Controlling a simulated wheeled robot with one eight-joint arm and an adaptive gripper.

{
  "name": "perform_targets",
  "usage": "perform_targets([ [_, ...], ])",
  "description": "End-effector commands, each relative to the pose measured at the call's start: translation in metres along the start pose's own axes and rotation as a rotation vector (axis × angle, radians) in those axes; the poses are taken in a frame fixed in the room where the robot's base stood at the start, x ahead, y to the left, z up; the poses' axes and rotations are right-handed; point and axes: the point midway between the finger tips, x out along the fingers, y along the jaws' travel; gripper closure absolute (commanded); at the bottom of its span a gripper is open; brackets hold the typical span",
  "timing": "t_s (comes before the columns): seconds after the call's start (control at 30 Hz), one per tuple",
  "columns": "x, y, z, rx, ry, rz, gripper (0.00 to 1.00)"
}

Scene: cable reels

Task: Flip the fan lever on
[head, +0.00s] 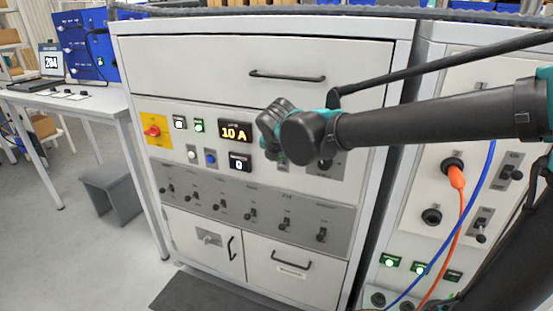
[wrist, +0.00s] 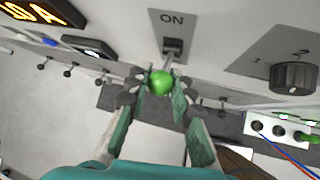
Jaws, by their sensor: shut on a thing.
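The lever has a green ball knob (wrist: 160,83) on a thin stem, which comes out of a dark slotted base (wrist: 173,46) on the panel. An ON label (wrist: 172,19) is printed above it. In the wrist view the knob is on the far side of the slot from ON, pointing toward me. My gripper (wrist: 163,92) is shut on the knob, with one finger on each side. In the head view my wrist (head: 298,132) is in front of the grey cabinet (head: 215,80) and hides the lever and fingers. No fan label is readable.
A black rotary knob (wrist: 293,77) is right of the lever. A row of small toggles (head: 219,202) runs below. Blue and orange cables (head: 461,215) hang on the right panel.

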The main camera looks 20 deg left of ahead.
Motion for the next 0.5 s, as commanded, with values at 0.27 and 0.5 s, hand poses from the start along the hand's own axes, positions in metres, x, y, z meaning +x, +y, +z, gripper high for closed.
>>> perform_targets([
  [0.27, 0.0002, 0.0001, 0.0006, 0.000, -0.001, 0.000, 0.70],
  [0.5, 0.0002, 0.0001, 0.0004, 0.000, -0.001, 0.000, 0.56],
])
